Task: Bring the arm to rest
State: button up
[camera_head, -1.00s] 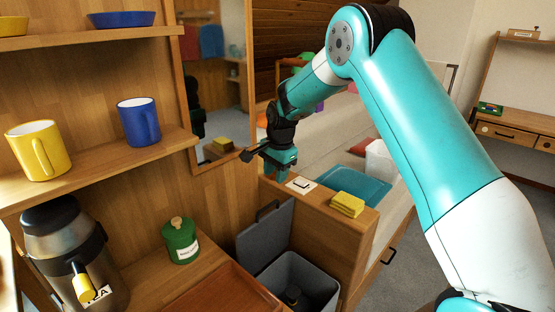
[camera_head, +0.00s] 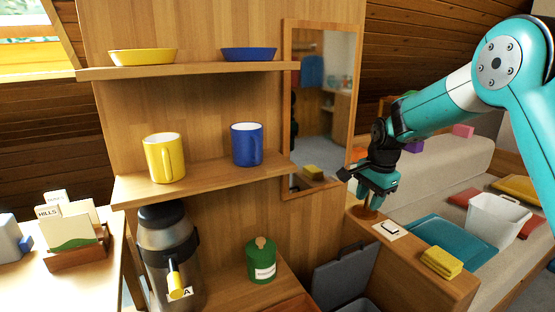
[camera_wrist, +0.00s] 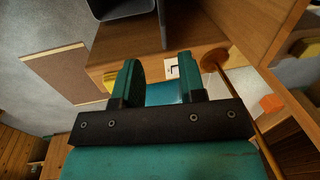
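My gripper (camera_head: 374,184) hangs over the wooden ledge (camera_head: 440,290) to the right of the mirror, pointing down. In the wrist view my gripper (camera_wrist: 160,68) has its two teal fingers apart, with nothing between them. The arm reaches in from the right of the head view, bent at the elbow. A white switch plate (camera_head: 392,229) lies on the ledge just beyond the fingers; it also shows in the wrist view (camera_wrist: 172,68). A round wooden knob (camera_head: 369,213) stands on the ledge under the gripper.
Shelves at left hold a yellow mug (camera_head: 160,160), a blue mug (camera_head: 247,146), a flask (camera_head: 168,245) and a green jar (camera_head: 260,262). An open grey bin (camera_head: 345,278) stands below. The mirror (camera_head: 318,110) is close to the gripper.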

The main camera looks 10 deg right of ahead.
jog(key=s+a+r+n+y+p, duration=0.1)
jog(key=s+a+r+n+p, duration=0.2)
jog(key=s+a+r+n, duration=0.45)
jog(key=s+a+r+n+y+p, duration=0.1)
jog(key=s+a+r+n+p, duration=0.2)
jog(key=s+r, duration=0.55)
jog(key=s+a+r+n+p, duration=0.1)
jog(key=s+n, duration=0.4)
jog(key=s, duration=0.5)
jog(key=s+a+n+g+y+p, duration=0.1)
jog(key=s+a+n, duration=0.3)
jog(key=s, duration=0.6)
jog(key=shift+s+r+n+g, duration=0.15)
jog(key=shift+r+n+g, duration=0.2)
jog(key=shift+n, duration=0.1)
